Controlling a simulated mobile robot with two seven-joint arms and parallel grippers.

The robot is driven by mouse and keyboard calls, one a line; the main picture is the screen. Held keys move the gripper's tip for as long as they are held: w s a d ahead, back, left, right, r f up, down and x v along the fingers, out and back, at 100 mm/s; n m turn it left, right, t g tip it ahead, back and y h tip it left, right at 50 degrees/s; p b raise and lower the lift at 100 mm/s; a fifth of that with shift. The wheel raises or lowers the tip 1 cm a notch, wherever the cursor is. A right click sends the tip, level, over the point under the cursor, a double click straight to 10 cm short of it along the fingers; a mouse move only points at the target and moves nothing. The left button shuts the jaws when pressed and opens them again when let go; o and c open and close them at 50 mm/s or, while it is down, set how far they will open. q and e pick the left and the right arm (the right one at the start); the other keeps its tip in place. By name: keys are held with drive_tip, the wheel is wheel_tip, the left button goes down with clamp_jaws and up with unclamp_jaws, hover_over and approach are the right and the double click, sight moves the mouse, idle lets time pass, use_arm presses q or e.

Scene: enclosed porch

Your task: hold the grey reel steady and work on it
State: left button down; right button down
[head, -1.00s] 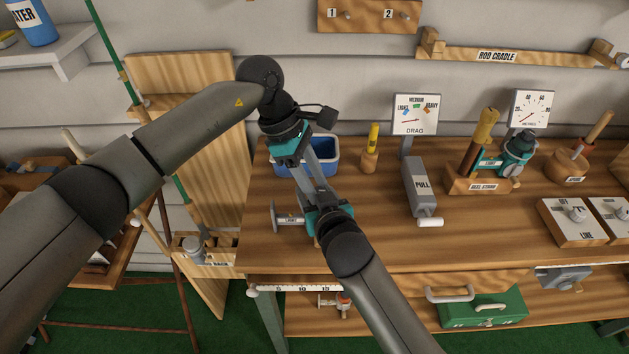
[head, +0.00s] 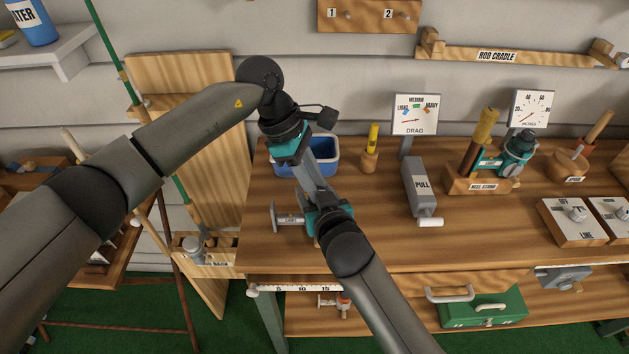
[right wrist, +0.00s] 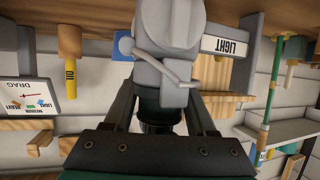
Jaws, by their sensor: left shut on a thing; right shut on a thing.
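The grey reel shows in part in the head view (head: 288,219), low over the bench, with a "LIGHT" plate on a grey arm ending in a disc. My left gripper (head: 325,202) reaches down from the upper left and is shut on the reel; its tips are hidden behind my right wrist. My right gripper comes from below at the same spot. In the right wrist view the reel's rounded grey body (right wrist: 172,25) and slanted crank fill the top middle. My right gripper (right wrist: 160,90) is shut on the reel; the exact contact is unclear.
On the wooden bench (head: 375,245) a blue bin (head: 325,165) stands behind my grippers. An oil bottle (head: 373,138), the drag gauge (head: 414,114), a grey "PULL" block (head: 419,185) and the reel stand (head: 478,184) are to the right.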

use_arm(q)
drive_tip(key=shift+s+n+t, duration=0.15)
drive_tip(key=shift+n+t, duration=0.45)
drive_tip(key=shift+n, duration=0.9)
drive_tip(key=c, duration=0.9)
unclamp_jaws()
